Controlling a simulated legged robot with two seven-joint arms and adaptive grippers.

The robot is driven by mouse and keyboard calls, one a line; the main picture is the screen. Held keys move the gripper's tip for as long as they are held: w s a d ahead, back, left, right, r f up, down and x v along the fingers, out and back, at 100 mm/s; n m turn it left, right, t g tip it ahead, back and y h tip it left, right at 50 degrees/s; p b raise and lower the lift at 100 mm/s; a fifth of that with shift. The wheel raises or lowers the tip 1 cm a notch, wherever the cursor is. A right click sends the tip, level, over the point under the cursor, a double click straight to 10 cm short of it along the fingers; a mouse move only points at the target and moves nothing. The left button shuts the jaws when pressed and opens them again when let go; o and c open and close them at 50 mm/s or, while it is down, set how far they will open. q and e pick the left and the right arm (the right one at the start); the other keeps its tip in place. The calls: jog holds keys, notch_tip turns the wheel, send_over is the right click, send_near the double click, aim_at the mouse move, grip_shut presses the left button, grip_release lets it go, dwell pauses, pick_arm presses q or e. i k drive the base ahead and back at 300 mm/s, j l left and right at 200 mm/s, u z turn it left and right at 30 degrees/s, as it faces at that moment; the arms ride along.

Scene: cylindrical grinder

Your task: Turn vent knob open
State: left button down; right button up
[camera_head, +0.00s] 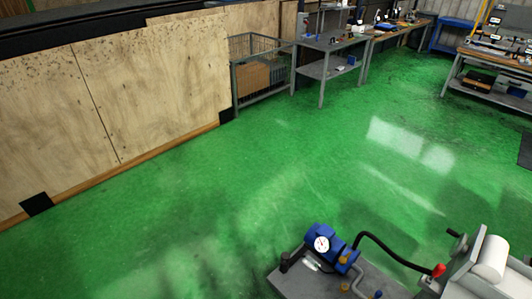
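A blue pump-like unit (322,246) with a round white-faced gauge (321,243) stands on a grey plate (385,283) at the bottom right. Small brass-coloured fittings (344,260) sit beside it. A black hose (392,251) curves from the unit to the right, toward a red knob (438,270) near a grey machine with a white cylinder (492,257). I cannot tell which part is the vent knob, or its setting. Neither of my grippers is in view.
Open green floor (250,190) fills the middle. Wooden panels (110,100) line the left side. A wire-sided cart (260,75) and grey workbenches (325,45) with tools stand at the back. Another loaded bench (490,60) is at the upper right.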

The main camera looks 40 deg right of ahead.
aim_at(342, 260)
jog(key=i+z, duration=0.2)
jog(key=i, duration=0.4)
jog(key=i+j+z, duration=0.15)
jog(key=i, duration=0.4)
